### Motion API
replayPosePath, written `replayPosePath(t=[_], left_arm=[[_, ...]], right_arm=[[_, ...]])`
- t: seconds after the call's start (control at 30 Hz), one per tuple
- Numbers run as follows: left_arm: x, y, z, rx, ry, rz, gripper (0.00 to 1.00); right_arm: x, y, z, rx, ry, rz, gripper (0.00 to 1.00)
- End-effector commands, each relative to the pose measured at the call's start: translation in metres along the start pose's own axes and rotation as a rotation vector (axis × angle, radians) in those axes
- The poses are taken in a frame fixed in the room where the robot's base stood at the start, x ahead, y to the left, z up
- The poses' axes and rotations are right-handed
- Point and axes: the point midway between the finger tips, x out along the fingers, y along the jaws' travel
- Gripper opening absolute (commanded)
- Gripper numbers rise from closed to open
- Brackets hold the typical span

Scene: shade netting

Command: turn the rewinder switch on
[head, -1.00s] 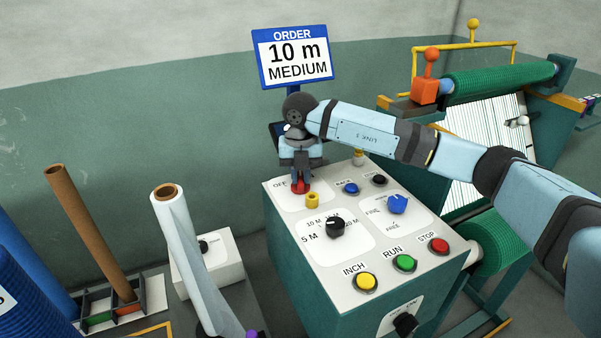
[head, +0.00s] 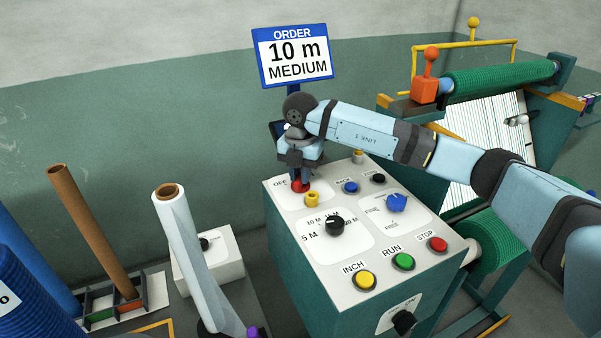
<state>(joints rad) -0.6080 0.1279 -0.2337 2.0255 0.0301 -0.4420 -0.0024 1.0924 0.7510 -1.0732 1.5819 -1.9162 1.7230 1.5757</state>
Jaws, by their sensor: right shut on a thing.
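The control box (head: 300,265) stands in the middle with a white sloping top panel. A red rotary switch (head: 300,187) sits at the panel's far left corner, beside a label reading OFF. My right gripper (head: 301,180) points down from above and is shut on this red switch. The fingers and wrist hide most of the switch and any label behind it, so I cannot read its position. My left gripper is not in view.
A yellow piece (head: 312,200) stands just in front of the red switch. The black length knob (head: 334,225), blue selector (head: 397,203) and green RUN button (head: 403,261) share the panel. The order sign (head: 292,58) stands behind. A pale wrapped roll (head: 185,250) stands left.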

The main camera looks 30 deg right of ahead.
Motion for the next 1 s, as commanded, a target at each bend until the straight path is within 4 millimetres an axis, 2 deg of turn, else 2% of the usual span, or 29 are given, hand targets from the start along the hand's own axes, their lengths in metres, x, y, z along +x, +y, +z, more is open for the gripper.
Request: replayPosePath(t=[0.2, 0.23, 0.3, 0.33, 0.67, 0.83, 1.0], left_arm=[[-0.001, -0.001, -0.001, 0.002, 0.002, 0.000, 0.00], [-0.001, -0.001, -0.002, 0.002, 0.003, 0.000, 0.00], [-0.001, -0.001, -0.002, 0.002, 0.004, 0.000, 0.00], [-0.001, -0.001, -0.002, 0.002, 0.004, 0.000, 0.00], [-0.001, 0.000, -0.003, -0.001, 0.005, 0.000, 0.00], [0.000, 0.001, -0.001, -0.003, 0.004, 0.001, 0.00], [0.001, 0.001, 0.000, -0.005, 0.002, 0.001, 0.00]], right_arm=[[-0.001, 0.000, 0.001, 0.003, -0.002, 0.002, 0.00], [-0.001, 0.000, 0.001, 0.003, -0.002, 0.002, 0.24], [-0.001, 0.000, 0.001, 0.003, -0.001, 0.002, 0.40], [-0.001, 0.000, 0.001, 0.002, -0.001, 0.002, 0.43], [-0.005, 0.000, 0.000, 0.000, -0.001, 0.001, 0.43], [-0.029, 0.000, 0.000, -0.001, -0.002, 0.003, 0.43], [-0.069, 0.001, 0.001, 0.000, -0.003, 0.005, 0.43]])
